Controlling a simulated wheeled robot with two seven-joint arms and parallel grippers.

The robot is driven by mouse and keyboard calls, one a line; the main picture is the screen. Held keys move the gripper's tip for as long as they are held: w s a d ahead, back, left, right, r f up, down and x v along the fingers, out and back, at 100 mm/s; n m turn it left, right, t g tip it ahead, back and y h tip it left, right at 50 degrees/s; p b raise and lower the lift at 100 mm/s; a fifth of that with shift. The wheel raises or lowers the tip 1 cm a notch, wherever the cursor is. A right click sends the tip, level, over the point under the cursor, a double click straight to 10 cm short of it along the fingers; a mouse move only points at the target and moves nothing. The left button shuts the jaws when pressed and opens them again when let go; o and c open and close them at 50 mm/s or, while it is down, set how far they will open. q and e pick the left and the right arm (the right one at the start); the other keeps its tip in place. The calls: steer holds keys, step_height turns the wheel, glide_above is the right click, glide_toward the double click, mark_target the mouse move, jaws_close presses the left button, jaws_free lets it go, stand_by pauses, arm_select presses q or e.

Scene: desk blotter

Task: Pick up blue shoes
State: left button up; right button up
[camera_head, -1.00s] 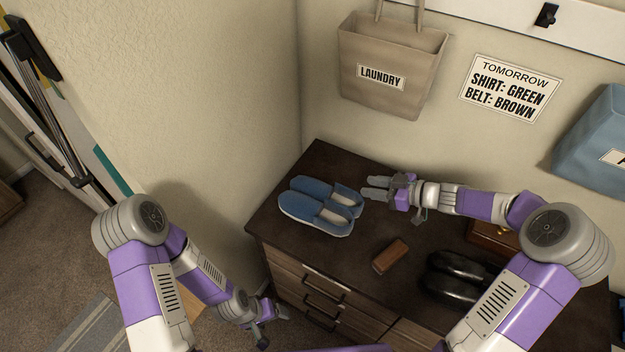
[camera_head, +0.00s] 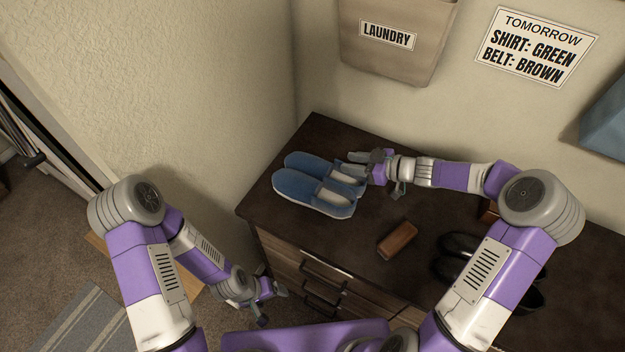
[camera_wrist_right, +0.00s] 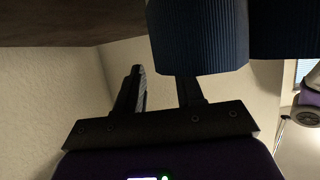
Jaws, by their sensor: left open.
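The pair of blue shoes lies side by side on the dark dresser top, one behind (camera_head: 303,163) and one in front (camera_head: 300,190). Their heels point right. My right gripper (camera_head: 352,164) is at the heel end of the rear shoe, with its fingers apart. In the right wrist view the fingers (camera_wrist_right: 162,92) are spread, and a ribbed blue heel (camera_wrist_right: 198,35) overlaps the upper part of one finger. Whether they touch is unclear. My left gripper (camera_head: 273,305) is open and empty, low in front of the dresser.
A brown block-like object (camera_head: 398,240) lies on the dresser (camera_head: 340,250) in front of my right arm. Black shoes (camera_head: 455,246) are partly hidden behind that arm. The wall stands close behind and left, with a laundry bag (camera_head: 395,55) hanging above.

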steer(key=shift+x, duration=1.5)
steer(key=shift+s, duration=0.1)
jaws_close()
steer(key=shift+r, duration=0.1)
